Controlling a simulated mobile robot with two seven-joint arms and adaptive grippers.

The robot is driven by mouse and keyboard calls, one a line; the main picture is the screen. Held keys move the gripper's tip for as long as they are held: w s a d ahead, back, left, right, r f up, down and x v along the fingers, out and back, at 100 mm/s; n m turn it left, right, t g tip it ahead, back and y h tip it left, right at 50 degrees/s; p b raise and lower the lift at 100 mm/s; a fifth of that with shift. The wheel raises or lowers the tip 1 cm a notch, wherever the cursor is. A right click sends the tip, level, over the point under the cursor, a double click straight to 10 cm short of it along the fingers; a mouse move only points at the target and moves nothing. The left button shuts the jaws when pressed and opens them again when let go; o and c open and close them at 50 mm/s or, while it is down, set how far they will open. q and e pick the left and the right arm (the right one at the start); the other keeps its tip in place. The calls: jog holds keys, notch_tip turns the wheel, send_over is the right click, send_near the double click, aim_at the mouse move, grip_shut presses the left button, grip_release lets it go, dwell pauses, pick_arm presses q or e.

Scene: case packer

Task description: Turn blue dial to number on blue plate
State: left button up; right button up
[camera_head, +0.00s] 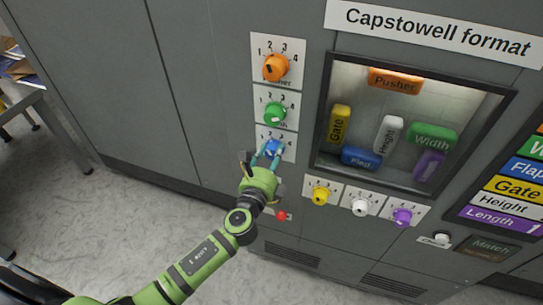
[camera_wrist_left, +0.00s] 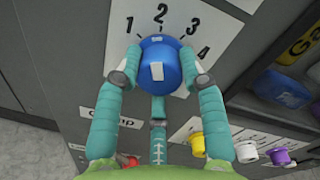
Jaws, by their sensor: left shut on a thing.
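The blue dial (camera_head: 273,147) sits on a white plate numbered 1 to 4, the lowest of three dials in a column. My left gripper (camera_head: 266,158) is shut on it, one finger on each side. In the left wrist view the blue dial (camera_wrist_left: 160,50) fills the space between the fingertips of the left gripper (camera_wrist_left: 158,73), below the numbers. A white block shows on the dial's front; I cannot tell which number it is set to. The blue Flap plate (camera_head: 526,169) is at the right edge, its number cut off. My right gripper is not in view.
An orange dial (camera_head: 276,67) and a green dial (camera_head: 274,113) are above. Yellow (camera_head: 320,195), white (camera_head: 360,207) and purple (camera_head: 402,215) dials line up under the window with labelled blocks. A red button (camera_head: 282,215) is close below my gripper.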

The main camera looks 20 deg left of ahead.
pick_arm(q)
jog(key=n, duration=0.1)
jog(key=n+b, duration=0.1)
jog(key=n, duration=0.1)
jog(key=shift+w+a+r, duration=0.15)
jog(key=shift+a+r, duration=0.05)
jog(key=shift+r, duration=0.2)
jog(key=shift+n+b, duration=0.35)
jog(key=shift+n, duration=1.35)
jog(key=o, duration=1.1)
jog(key=shift+o, duration=0.2)
jog(key=shift+w+f, duration=0.1)
jog(key=shift+f, duration=0.1)
jog(key=shift+s+f, duration=0.1)
jog(key=shift+s, duration=0.1)
jog(key=s, duration=1.1)
jog(key=shift+s+r, duration=0.25)
jog(key=shift+s, duration=0.05)
